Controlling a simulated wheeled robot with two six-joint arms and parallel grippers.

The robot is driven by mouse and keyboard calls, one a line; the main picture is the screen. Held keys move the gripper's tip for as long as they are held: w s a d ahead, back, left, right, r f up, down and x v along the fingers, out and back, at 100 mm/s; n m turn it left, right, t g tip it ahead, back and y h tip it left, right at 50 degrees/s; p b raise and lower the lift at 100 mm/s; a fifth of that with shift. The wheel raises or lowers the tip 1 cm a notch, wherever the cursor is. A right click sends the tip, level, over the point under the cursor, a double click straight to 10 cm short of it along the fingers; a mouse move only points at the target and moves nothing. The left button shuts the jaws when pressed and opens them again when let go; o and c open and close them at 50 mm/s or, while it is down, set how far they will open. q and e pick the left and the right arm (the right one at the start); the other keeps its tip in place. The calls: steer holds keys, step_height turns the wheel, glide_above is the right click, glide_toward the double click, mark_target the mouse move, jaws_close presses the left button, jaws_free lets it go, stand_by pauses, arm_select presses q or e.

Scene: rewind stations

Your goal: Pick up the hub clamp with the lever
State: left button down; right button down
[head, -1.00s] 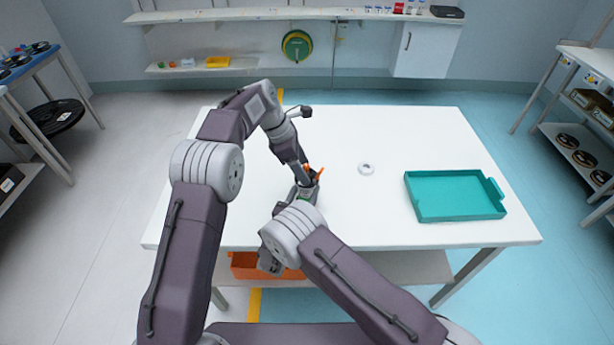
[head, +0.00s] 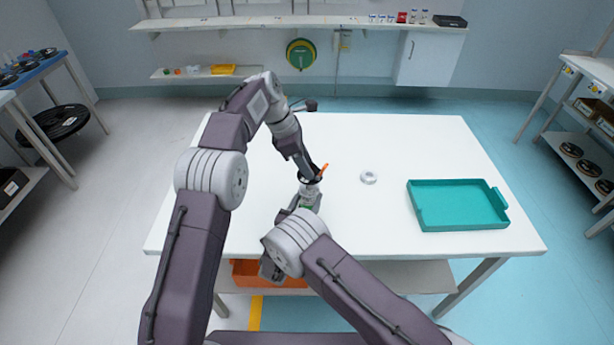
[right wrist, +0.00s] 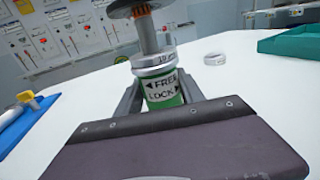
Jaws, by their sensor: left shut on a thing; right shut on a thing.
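A dark disc-shaped piece with an orange lever (head: 323,168), apparently the hub clamp, is in my left gripper (head: 311,177), above the middle of the table. In the right wrist view the dark disc (right wrist: 138,9) with its orange part shows at the top edge, over a grey post (right wrist: 147,35); whether it touches the post is unclear. My right gripper (right wrist: 160,98) is shut around the upright silver and green collar (right wrist: 162,88), marked FREE and LOCK, below the post. The collar and post also show small in the head view (head: 308,191).
A silver ring (head: 369,177) lies on the white table (head: 400,145), right of the post. A teal tray (head: 411,206) sits at the table's right side. An orange bin (head: 243,270) is below.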

arm_select(q)
steer(key=shift+r, duration=2.75)
arm_select(e)
steer(key=c, duration=0.6)
jaws_free()
steer(key=shift+c, duration=0.2)
steer(key=v, duration=1.2)
